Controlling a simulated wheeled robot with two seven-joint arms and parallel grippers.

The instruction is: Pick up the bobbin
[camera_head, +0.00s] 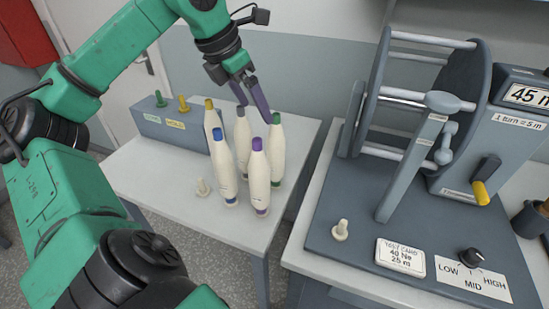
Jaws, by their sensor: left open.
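Several white, bottle-shaped bobbins stand upright in a close group on the left table. One has a blue tip (222,168), one a purple tip (259,178), one a green tip (277,150), one a grey tip (243,140) and one a yellow tip (211,125). The yellow-tipped one is partly hidden behind the blue-tipped one. My left gripper (252,103) points down over the back of the group, close to the grey and green tips. Its fingers are apart with nothing seen between them. Whether a finger touches a bobbin I cannot tell. My right gripper is out of view.
A grey-blue box (168,129) with green and yellow pegs stands at the table's back left. A reel machine (420,130) with a base plate fills the right table. The left table's front left is clear.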

